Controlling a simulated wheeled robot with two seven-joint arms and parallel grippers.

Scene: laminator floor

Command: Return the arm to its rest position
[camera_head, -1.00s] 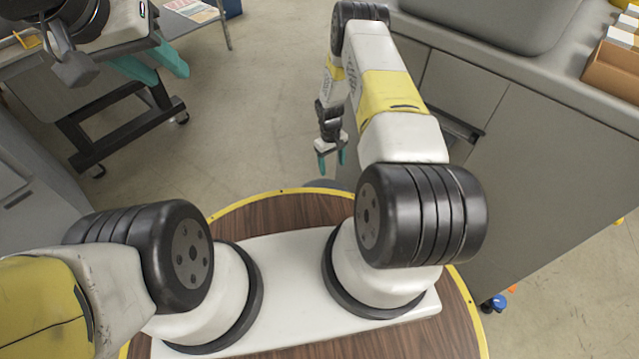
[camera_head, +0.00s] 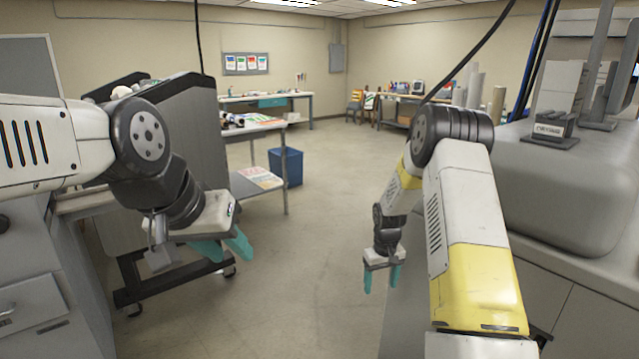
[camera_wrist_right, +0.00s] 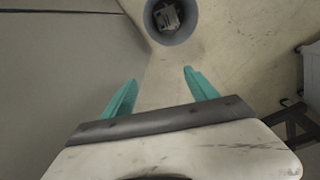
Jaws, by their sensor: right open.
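My right arm (camera_head: 470,230) reaches forward on the right of the head view, with its elbow raised. My right gripper (camera_head: 381,280) hangs pointing down over the floor beside the grey cabinet, its teal fingers apart and empty. It also shows in the right wrist view (camera_wrist_right: 160,92), with nothing between the fingers. My left arm (camera_head: 60,145) comes in from the left. My left gripper (camera_head: 225,248) points down and to the right, with its two teal fingers apart and nothing seen between them.
A grey machine (camera_head: 565,190) stands close on the right, beside my right arm. Grey cabinets (camera_head: 35,270) stand at the left. A wheeled table with papers (camera_head: 262,178) and a blue bin (camera_head: 286,166) are beyond my left gripper. The middle floor (camera_head: 320,240) is clear.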

